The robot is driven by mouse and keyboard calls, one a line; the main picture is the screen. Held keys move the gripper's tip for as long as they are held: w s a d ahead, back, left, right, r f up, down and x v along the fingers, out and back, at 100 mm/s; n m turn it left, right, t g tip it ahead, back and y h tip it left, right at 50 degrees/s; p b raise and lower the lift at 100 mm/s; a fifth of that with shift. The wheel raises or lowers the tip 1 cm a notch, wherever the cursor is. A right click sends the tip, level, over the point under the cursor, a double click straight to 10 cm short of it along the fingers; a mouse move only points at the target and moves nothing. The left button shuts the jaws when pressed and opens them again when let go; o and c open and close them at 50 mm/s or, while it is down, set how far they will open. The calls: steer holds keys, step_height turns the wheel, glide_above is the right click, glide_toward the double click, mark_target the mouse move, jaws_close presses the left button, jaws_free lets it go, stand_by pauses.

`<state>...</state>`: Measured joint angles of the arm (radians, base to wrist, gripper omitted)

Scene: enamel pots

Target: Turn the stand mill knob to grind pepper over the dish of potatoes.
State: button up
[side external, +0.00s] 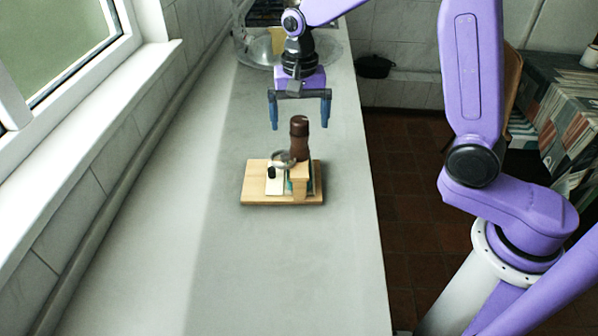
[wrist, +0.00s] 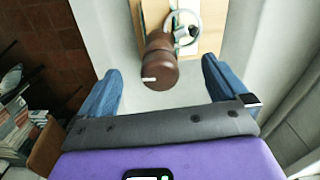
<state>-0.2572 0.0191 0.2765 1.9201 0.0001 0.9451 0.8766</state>
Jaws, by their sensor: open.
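The brown mill (side external: 299,148) stands upright on a small wooden stand with a light wooden board (side external: 255,195) as its base. Its rounded knob (side external: 299,122) is on top. In the wrist view the knob (wrist: 158,72) carries a short white mark. My gripper (side external: 299,126) is open, fingers pointing down, one blue finger on each side of the knob and apart from it. In the wrist view my gripper (wrist: 160,70) is empty. A round metal-rimmed piece (side external: 282,157) sits beside the mill, perhaps the dish. I cannot make out potatoes.
The pale counter (side external: 265,270) is clear around the board. A glass bowl (side external: 262,50) stands at the back behind my gripper. A black pot (side external: 374,66) is at the back right. A window and sill (side external: 95,115) run along the left.

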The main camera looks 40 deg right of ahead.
steer(key=shift+r, duration=0.1)
steer(key=shift+r, duration=3.4)
steer(key=shift+r, duration=0.1)
step_height(320, 180, up, 17)
steer(key=s+a+f+n, duration=0.2)
steer(key=s+f+n, duration=0.9)
steer(key=s, duration=0.1)
steer(key=s+d+f+n, duration=0.4)
steer(key=s+f, duration=0.2)
steer(key=s, duration=0.2)
steer(key=s+d+f+n, duration=0.4)
steer(key=s+f+n, duration=0.1)
steer(key=s, duration=0.4)
steer(key=shift+s+f, duration=0.25)
steer(key=shift+f, duration=0.25)
